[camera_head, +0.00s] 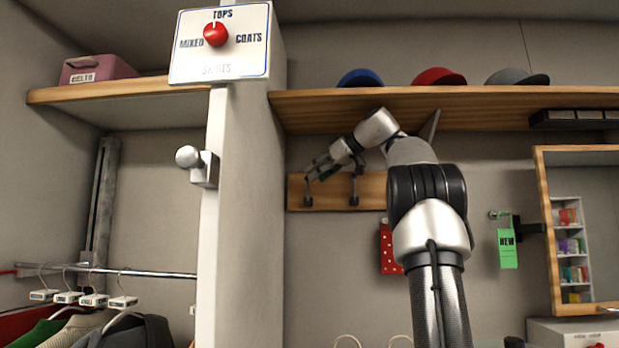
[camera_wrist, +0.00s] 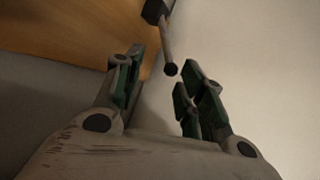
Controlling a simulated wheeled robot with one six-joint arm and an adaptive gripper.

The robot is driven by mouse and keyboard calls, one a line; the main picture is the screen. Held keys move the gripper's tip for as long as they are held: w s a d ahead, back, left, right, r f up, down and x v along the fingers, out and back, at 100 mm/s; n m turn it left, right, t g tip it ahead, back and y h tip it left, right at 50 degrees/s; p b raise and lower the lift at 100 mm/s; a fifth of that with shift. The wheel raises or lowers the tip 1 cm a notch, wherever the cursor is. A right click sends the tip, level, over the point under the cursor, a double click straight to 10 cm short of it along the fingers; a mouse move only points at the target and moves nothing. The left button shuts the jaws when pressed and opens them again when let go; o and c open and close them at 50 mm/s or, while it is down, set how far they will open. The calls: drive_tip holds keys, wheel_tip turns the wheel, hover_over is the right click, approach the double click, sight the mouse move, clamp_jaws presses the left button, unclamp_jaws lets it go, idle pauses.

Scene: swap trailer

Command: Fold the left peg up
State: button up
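A wooden peg board (camera_head: 330,205) is mounted on the back wall under the shelf. A dark left peg (camera_head: 308,199) shows near the board's left end, pointing down. A second peg (camera_head: 354,197) hangs to its right. My gripper (camera_head: 311,172) is at the left peg and overlaps its upper part. In the wrist view, my gripper (camera_wrist: 162,62) is open with green-padded fingers apart. A dark peg (camera_wrist: 167,42) extends from its block with its round tip between the fingertips. I cannot tell whether a finger touches it.
A wooden shelf (camera_head: 300,98) with several caps runs above the board. A white post (camera_head: 240,200) with a dial sign (camera_head: 222,66) stands left. A red spotted item (camera_head: 388,250) hangs below the board, and a framed mirror (camera_head: 548,225) stands right.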

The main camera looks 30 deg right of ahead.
drive_tip(key=s+d, duration=0.3)
drive_tip(key=s, duration=0.6)
drive_tip(key=shift+s+d, duration=0.2)
drive_tip(key=shift+s, duration=0.1)
drive_tip(key=shift+s, duration=0.1)
